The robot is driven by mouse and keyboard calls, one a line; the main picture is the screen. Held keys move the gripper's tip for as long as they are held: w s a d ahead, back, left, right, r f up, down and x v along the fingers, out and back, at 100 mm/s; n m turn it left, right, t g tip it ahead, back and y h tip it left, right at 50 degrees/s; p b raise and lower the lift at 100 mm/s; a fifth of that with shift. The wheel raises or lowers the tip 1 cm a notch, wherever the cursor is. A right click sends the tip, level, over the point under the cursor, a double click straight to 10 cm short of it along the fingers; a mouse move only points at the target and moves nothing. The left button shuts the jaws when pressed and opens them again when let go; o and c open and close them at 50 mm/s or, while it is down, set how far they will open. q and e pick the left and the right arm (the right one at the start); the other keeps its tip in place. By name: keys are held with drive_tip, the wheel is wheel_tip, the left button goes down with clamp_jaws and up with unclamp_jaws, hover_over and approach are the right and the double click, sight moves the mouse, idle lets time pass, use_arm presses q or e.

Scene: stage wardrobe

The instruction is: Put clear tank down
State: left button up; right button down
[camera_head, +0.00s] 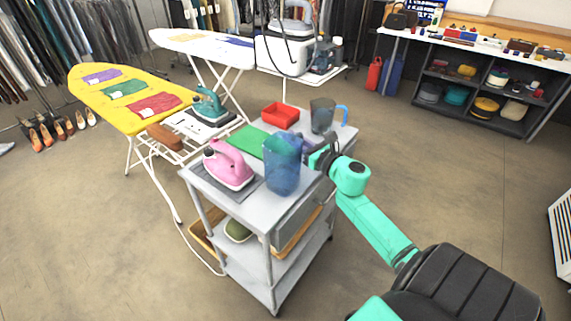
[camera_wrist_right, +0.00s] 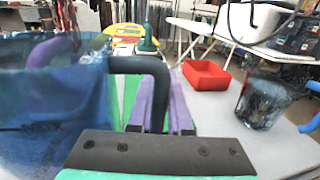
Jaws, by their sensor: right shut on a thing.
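A blue-tinted see-through tank (camera_head: 282,168) with a dark handle is upright at the right front of the grey cart's top (camera_head: 206,184). Whether its base touches the top, I cannot tell. It fills the left of the right wrist view (camera_wrist_right: 50,115). My right gripper (camera_head: 309,153) is shut on its dark handle (camera_wrist_right: 150,66), purple fingers (camera_wrist_right: 162,100) around the grip. A second tank, smoky clear with a blue handle (camera_head: 322,116), stands at the cart's back right, apart from the held one; it shows in the wrist view (camera_wrist_right: 262,100). My left gripper is out of view.
A pink iron (camera_head: 228,166) stands on a dark mat left of the held tank. A green cloth (camera_head: 247,142) and a red tray (camera_head: 280,115) lie behind. A yellow ironing board (camera_head: 125,98) is at the left. Bare cart top lies right of the red tray (camera_wrist_right: 205,78).

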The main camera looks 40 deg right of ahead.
drive_tip(key=shift+r, duration=0.1)
wheel_tip(320, 180, up, 28)
drive_tip(key=p, duration=1.1)
